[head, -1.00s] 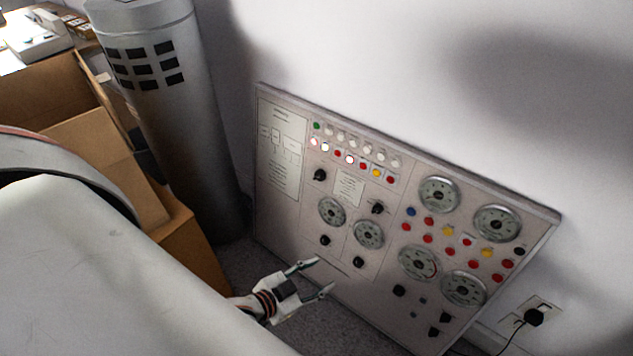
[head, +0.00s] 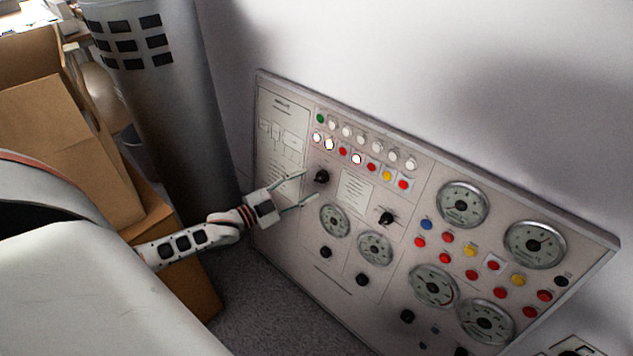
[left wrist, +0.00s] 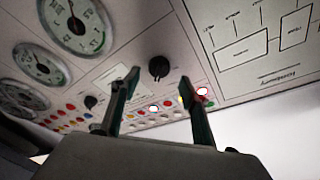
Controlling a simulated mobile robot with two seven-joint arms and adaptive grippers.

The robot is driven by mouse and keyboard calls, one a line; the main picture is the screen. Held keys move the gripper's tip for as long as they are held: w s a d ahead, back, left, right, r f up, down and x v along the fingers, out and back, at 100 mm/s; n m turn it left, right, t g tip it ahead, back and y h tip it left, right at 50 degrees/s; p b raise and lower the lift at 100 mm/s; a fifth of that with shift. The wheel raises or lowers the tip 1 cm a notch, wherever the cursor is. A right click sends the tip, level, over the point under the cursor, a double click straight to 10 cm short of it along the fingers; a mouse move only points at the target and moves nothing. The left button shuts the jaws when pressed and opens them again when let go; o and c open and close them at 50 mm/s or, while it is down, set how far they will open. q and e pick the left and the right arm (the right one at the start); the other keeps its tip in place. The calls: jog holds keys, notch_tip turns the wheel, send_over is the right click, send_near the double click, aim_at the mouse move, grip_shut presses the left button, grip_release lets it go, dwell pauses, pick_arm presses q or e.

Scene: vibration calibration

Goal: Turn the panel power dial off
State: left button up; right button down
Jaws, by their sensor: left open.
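The control panel (head: 285,225) is pale and leans against the wall. A black dial (head: 321,177) sits at its upper left, and another black dial (head: 387,217) sits farther right; I cannot read which is labelled power. My left gripper (head: 311,184) is open and empty, its fingertips close to the upper-left dial. In the left wrist view this dial (left wrist: 158,67) appears between the two open fingers (left wrist: 160,77); contact cannot be told. The second dial (left wrist: 90,102) shows left of the fingers there. My right gripper is not in view.
Lamps and buttons (head: 357,159) run along the panel's top, with round gauges (head: 462,205) at right. A grey cylinder (head: 165,110) and cardboard boxes (head: 70,130) stand left. Carpet (head: 265,310) is clear below the panel.

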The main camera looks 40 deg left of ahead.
aim_at(317, 180)
pick_arm(q)
jog(key=shift+b+x, duration=0.3)
jog(key=shift+x, duration=1.8)
jog(key=shift+f, duration=0.1)
jog(key=c, duration=1.1)
